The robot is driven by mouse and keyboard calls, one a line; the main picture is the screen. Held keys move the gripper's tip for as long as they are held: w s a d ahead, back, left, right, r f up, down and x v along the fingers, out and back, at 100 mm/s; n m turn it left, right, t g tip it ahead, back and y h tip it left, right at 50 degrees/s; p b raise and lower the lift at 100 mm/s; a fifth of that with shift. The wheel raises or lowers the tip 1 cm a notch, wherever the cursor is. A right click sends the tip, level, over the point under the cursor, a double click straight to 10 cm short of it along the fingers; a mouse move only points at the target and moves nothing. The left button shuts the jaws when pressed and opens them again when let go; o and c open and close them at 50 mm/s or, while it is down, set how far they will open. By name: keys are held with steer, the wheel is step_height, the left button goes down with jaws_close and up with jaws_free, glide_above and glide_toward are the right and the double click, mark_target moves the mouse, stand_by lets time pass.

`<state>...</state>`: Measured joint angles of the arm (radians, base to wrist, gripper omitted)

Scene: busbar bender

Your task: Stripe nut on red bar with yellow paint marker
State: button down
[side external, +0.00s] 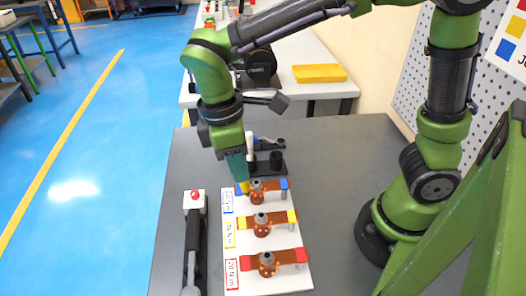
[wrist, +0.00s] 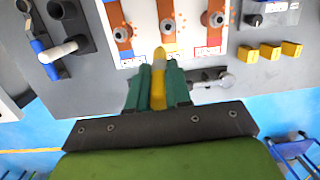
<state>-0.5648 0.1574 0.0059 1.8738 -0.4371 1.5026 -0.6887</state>
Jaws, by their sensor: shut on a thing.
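My gripper (side external: 237,165) is shut on a yellow paint marker (wrist: 158,85). In the side view my gripper is at the back left corner of the white board (side external: 282,284), near the blue-ended bar (side external: 270,185). The red-ended bar (side external: 287,256) is the front one, with a dark nut (side external: 266,258) on it; that nut also shows at the right in the wrist view (wrist: 216,18). The yellow-ended bar (side external: 276,217) lies between. Contact at the marker tip is unclear.
A wrench-like tool (side external: 192,235) lies left of the board. A black holder (side external: 275,160) and a white upright piece (side external: 250,146) stand behind it. Several yellow blocks (wrist: 270,52) show right in the wrist view. The grey table right of the board is clear.

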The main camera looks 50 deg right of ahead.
steer(key=s+a+r+m+g, duration=0.2)
steer(key=s+a+m, duration=0.1)
steer(key=s+a, duration=0.45)
steer(key=shift+w+d+x, duration=0.1)
steer(key=shift+w+x, duration=0.1)
steer(key=shift+x, duration=1.2)
steer(key=shift+w+d+x, duration=0.1)
steer(key=shift+w+x, duration=0.1)
steer(key=shift+x, duration=1.2)
steer(key=shift+f, duration=0.35)
steer(key=shift+w+d, duration=0.65)
stand_by(1.9)
step_height(320, 180, up, 6)
stand_by(1.2)
